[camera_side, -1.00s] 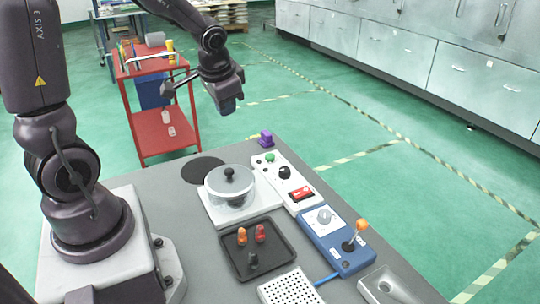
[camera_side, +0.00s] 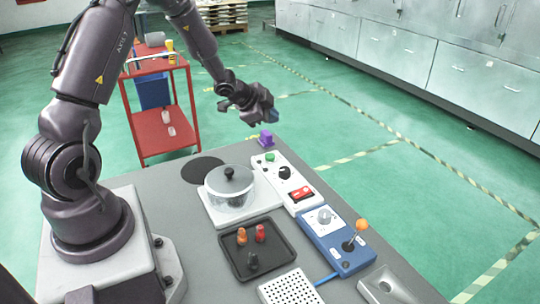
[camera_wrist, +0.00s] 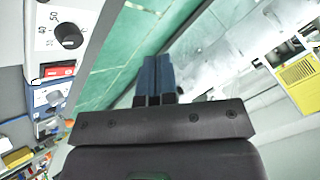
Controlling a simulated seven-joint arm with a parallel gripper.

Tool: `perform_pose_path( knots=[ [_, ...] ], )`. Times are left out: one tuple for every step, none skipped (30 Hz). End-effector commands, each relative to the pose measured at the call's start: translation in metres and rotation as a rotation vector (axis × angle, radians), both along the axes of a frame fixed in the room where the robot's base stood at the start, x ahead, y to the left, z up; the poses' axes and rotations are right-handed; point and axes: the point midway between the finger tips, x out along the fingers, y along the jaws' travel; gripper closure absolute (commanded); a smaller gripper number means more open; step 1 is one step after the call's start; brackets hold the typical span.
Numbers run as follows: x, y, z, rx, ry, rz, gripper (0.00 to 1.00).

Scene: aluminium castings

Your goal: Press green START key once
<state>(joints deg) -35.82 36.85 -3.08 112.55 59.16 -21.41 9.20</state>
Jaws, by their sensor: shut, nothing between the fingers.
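The green key (camera_side: 269,157) sits at the far end of a white control panel (camera_side: 296,207), which also bears a black knob (camera_side: 284,172) and a red rocker switch (camera_side: 302,192). My gripper (camera_side: 272,117) is above and beyond the green key in the side view, apart from it. In the wrist view my gripper's blue fingers (camera_wrist: 157,75) are together with nothing between them. The wrist view also shows the black knob (camera_wrist: 68,36) and the red switch (camera_wrist: 58,71) at the left. The green key cannot be made out there.
A purple object (camera_side: 266,138) stands just past the panel's far end. A pot (camera_side: 230,188) is left of the panel. A blue box with an orange-topped lever (camera_side: 361,226) and a black tray (camera_side: 240,262) are nearer. A red cart (camera_side: 165,128) stands behind.

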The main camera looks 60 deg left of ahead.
Motion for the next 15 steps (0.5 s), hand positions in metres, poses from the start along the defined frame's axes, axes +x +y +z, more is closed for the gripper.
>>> perform_pose_path(
  knots=[
    [0.000, 0.000, 0.000, 0.000, 0.001, 0.001, 1.00],
    [0.000, 0.000, 0.000, 0.000, 0.001, 0.001, 1.00],
    [0.000, 0.000, 0.000, 0.000, 0.001, 0.001, 1.00],
    [0.000, 0.000, 0.000, 0.000, 0.001, 0.002, 1.00],
    [0.000, 0.000, -0.001, -0.001, 0.001, 0.002, 1.00],
    [0.000, 0.000, -0.002, -0.001, 0.002, 0.002, 1.00],
    [0.000, 0.000, -0.003, -0.002, 0.003, 0.001, 1.00],
    [0.000, 0.000, -0.005, -0.003, 0.003, 0.002, 1.00],
    [0.000, 0.000, -0.008, -0.004, 0.003, 0.003, 1.00],
    [0.000, 0.000, -0.011, -0.005, 0.005, 0.003, 1.00],
    [0.000, 0.000, -0.014, -0.004, 0.005, 0.002, 1.00],
    [0.000, -0.001, -0.019, -0.006, 0.004, 0.002, 1.00],
    [0.000, -0.001, -0.023, -0.005, 0.005, 0.000, 1.00],
    [0.000, -0.001, -0.027, -0.005, 0.005, 0.003, 1.00],
    [-0.001, -0.001, -0.034, -0.002, 0.006, 0.003, 1.00]
  ],
)
